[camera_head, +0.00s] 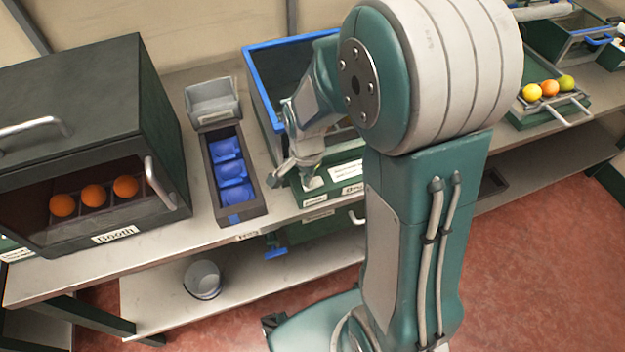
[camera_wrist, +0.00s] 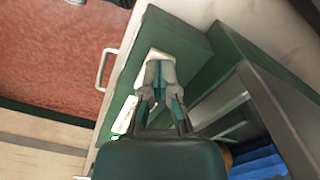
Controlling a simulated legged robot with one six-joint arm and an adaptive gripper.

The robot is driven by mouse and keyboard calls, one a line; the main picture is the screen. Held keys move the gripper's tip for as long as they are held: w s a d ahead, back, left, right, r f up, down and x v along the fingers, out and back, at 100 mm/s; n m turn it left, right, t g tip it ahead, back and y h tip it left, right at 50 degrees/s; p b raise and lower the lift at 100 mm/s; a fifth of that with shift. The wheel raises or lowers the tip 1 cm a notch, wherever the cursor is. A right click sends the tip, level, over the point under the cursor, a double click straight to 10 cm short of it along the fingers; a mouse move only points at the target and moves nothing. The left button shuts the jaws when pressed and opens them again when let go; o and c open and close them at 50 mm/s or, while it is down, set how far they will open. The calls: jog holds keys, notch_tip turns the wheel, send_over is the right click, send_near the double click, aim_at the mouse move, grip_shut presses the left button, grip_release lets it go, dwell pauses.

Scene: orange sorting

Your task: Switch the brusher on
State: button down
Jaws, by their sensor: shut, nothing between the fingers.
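The brusher is the green machine with a blue-rimmed bin (camera_head: 262,88), partly hidden behind my arm. Its low green front box bears white labels (camera_head: 346,172). A white switch (camera_head: 313,183) sits on top of this box; it also shows in the wrist view (camera_wrist: 155,54). My gripper (camera_head: 305,177) is shut and empty, with its fingertips at the switch. In the wrist view my fingertips (camera_wrist: 158,68) overlap the switch's lower part. I cannot tell whether they touch it. A small green light (camera_wrist: 115,138) shows near the white label in the wrist view.
A dark booth (camera_head: 115,234) with oranges inside stands at the left. A dark tray (camera_head: 222,143) with blue holders and a grey bin (camera_head: 213,101) stand between it and the brusher. A grey bucket (camera_head: 203,279) is on the lower shelf. A fruit tray (camera_head: 562,103) is at the far right.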

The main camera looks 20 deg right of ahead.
jog(key=shift+r, duration=3.5)
